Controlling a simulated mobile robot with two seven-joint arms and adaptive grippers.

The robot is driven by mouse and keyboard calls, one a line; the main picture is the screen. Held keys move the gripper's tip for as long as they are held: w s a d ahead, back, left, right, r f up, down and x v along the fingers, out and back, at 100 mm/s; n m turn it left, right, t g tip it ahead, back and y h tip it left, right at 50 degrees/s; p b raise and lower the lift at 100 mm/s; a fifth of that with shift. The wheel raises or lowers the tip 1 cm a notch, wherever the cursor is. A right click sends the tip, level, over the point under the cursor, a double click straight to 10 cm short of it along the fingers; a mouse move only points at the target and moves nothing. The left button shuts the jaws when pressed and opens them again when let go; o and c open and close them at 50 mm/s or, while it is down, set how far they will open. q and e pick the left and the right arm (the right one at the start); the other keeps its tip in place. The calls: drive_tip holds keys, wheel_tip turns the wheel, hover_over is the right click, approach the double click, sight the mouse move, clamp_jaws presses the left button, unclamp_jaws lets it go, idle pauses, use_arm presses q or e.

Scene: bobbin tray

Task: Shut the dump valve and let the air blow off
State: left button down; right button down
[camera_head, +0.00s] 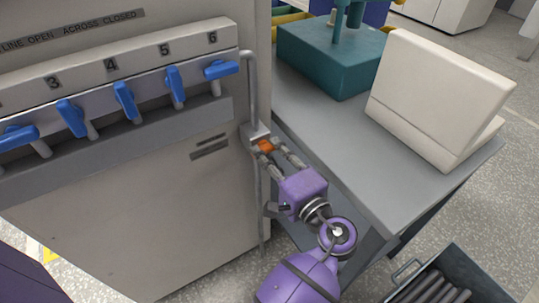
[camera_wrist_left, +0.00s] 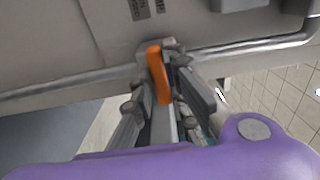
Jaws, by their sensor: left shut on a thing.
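The orange dump valve handle (camera_head: 266,146) sits on a grey valve body on the vertical pipe (camera_head: 252,85) at the cabinet's right edge. My left gripper (camera_head: 271,153) is shut on this handle. In the left wrist view the orange handle (camera_wrist_left: 159,75) stands between the two fingers, and the pipe (camera_wrist_left: 60,86) runs sideways behind it. There the handle lies across the pipe's line in the picture. The fingers hide part of the handle and valve body. My right gripper is not in view.
The cabinet's manifold (camera_head: 135,62) carries several blue levers, such as the one under 6 (camera_head: 221,69). A grey bench (camera_head: 345,165) close on the right bears a teal machine (camera_head: 330,60) and a cream case (camera_head: 440,95). A bin of dark rods (camera_head: 400,290) stands at bottom right.

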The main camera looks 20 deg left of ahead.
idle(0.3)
use_arm(q)
drive_tip(key=c, duration=1.7)
unclamp_jaws()
drive_tip(key=v, duration=1.2)
drive_tip(key=shift+s, duration=0.1)
